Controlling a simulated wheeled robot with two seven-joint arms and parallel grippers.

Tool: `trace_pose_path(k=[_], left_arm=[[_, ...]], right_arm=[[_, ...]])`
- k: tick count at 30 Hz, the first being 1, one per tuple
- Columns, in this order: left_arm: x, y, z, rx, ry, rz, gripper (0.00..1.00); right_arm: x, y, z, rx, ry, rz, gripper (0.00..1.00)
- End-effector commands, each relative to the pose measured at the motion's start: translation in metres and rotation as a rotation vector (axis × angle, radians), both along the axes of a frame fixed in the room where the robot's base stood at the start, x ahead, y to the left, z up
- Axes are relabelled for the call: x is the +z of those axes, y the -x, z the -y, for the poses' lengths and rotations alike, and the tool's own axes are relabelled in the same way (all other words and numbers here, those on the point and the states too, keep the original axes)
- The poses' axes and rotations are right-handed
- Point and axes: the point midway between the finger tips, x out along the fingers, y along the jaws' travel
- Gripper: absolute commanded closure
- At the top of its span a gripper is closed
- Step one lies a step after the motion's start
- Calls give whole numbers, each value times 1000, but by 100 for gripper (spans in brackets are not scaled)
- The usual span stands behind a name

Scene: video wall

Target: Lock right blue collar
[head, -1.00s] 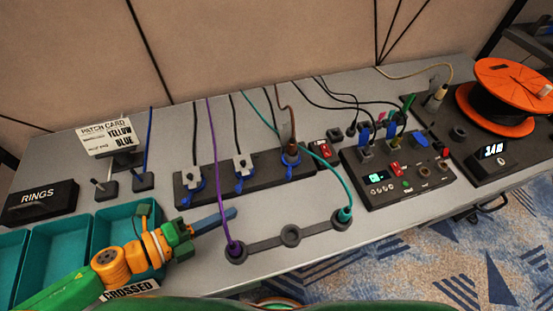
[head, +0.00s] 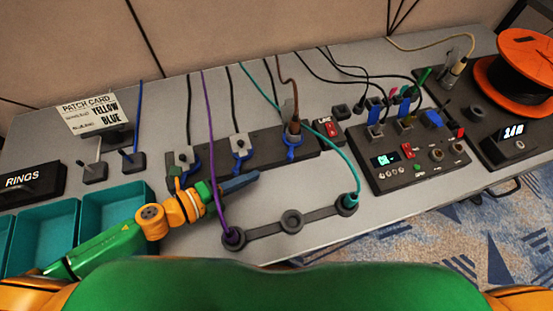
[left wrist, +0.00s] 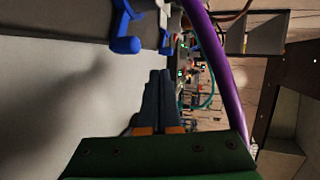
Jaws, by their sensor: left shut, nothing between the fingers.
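A dark socket strip (head: 262,143) carries three plugs with blue collars. The right blue collar (head: 294,152) sits around the base of the brown-corded plug (head: 294,130). The middle blue collar (head: 241,164) and the left blue collar (head: 186,175) sit at pale grey plugs. My left gripper (head: 254,176) is shut and empty, in front of the strip, below and right of the middle collar and left of the right collar. In the left wrist view its dark fingers (left wrist: 160,98) are together, with a blue lever (left wrist: 125,44) above left. My right gripper is not in view.
A purple cable (head: 212,150) crosses beside my left gripper. A teal cable (head: 345,165) runs down to the front three-ring bar (head: 265,230). A switch panel (head: 385,183) stands right; teal bins (head: 117,195) stand left.

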Motion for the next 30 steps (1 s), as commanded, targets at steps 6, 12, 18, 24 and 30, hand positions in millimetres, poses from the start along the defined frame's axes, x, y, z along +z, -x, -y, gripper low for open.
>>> trace_pose_path(k=[6,12,18,24,30], left_arm=[[-11,-27,37,-2,1,2,100],[-12,-45,59,1,1,1,100],[-14,-49,65,1,-1,0,100],[-14,-49,65,0,0,-1,100],[-14,-48,67,15,1,-2,100]], right_arm=[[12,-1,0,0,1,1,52],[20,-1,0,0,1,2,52],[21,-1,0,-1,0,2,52],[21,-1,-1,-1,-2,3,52],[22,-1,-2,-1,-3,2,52]])
